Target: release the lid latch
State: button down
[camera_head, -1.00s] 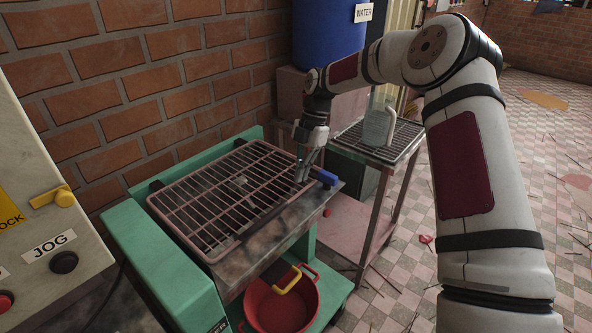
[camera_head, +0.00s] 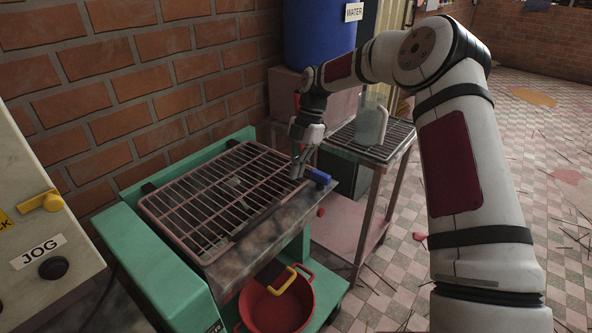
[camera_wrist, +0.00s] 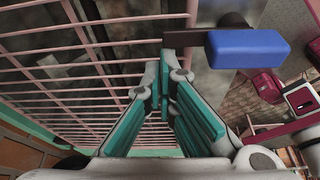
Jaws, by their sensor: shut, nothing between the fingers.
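The lid is a pink barred grille (camera_head: 215,188) lying flat and closed over the green machine (camera_head: 150,238). The latch is a dark lever with a blue grip (camera_head: 318,176) at the lid's far right corner. In the wrist view the blue grip (camera_wrist: 248,48) is at the upper right, with its dark bar reaching left over the grille bars. My gripper (camera_head: 297,175) points down just left of the blue grip. In the wrist view my gripper (camera_wrist: 166,80) is shut and empty, its tips just below the dark bar. I cannot tell whether they touch it.
A control panel (camera_head: 35,220) stands at the left. A rack table (camera_head: 372,140) with a clear jug (camera_head: 370,124) stands behind right. A brick wall is close behind.

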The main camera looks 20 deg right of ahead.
aim_at(311, 169)
jog(key=shift+w+d+m, duration=0.15)
jog(key=shift+w+m, duration=0.05)
jog(key=shift+m, duration=0.2)
jog(key=m, duration=0.1)
jog(key=w+d+m+t, duration=0.1)
jog(key=d+m, duration=0.1)
jog(key=m, duration=0.1)
jog(key=shift+w+y, duration=0.3)
jog(key=d+m, duration=0.1)
jog(key=d+m+t, duration=0.1)
jog(key=m, duration=0.1)
jog(key=shift+w+m+t, duration=0.3)
jog(key=shift+w, duration=0.1)
jog(key=d+m, duration=0.1)
jog(key=d+m+t, duration=0.1)
jog(key=m, duration=0.1)
jog(key=shift+m, duration=0.3)
jog(key=d+m, duration=0.1)
jog(key=m, duration=0.1)
jog(key=d+m+t+h+p, duration=0.1)
jog(key=d+m, duration=0.1)
jog(key=shift+s, duration=0.4)
jog(key=shift+d, duration=0.15)
